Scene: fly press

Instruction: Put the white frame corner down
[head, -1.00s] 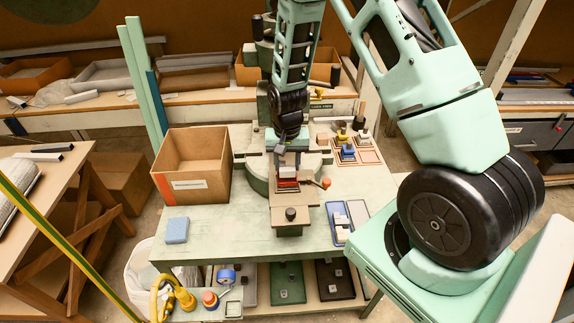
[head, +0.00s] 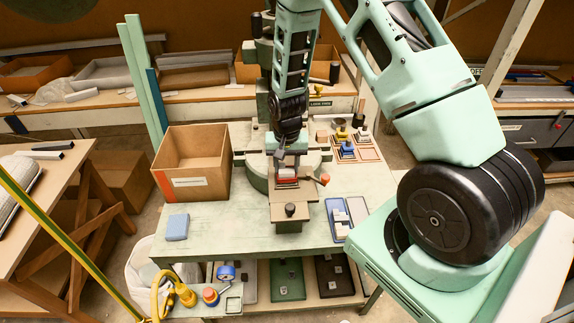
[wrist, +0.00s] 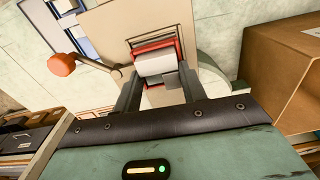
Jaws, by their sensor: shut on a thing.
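The white frame corner (wrist: 154,62) is between the fingers of my gripper (wrist: 158,90) in the wrist view. My gripper is shut on it. It is over a red holder (wrist: 151,45) on the press, with red edges showing beyond it and at its side. I cannot tell whether it touches the holder's floor. In the head view my gripper (head: 288,156) is just above the red holder (head: 287,173), and the piece is mostly hidden there.
An orange-knobbed lever (wrist: 62,64) stands beside the holder. An open cardboard box (head: 190,170) is left of the press. A blue tray with white pieces (head: 338,222) lies to the right front. A blue block (head: 177,227) sits on the table's left front, with clear tabletop between.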

